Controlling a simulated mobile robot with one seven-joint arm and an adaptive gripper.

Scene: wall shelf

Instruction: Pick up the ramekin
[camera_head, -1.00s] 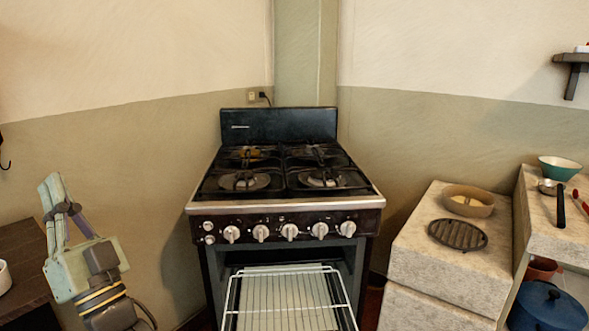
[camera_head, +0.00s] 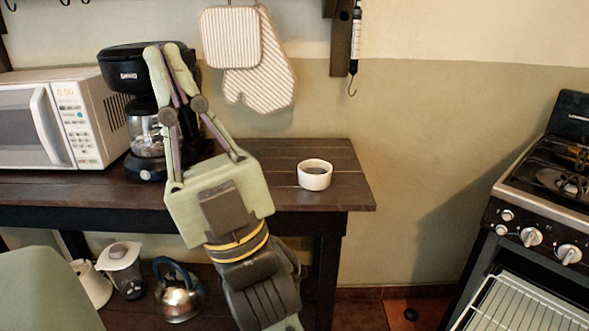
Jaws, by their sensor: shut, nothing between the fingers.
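The ramekin (camera_head: 315,175) is a small white round cup with something dark inside. It stands upright on the dark wooden table (camera_head: 345,196) near the table's right end. My gripper (camera_head: 160,50) is raised to the left of the ramekin, in front of the coffee maker, with its fingers pointing up in the picture. The fingers come together at the tips, and nothing shows between them. My gripper is apart from the ramekin, which is in full view.
A black coffee maker (camera_head: 147,110) and a white microwave (camera_head: 60,118) stand left on the table. A striped mitt (camera_head: 262,82) hangs above. A kettle (camera_head: 180,292) and a blender (camera_head: 124,268) are below. The stove (camera_head: 550,190) is at right. Table space around the ramekin is clear.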

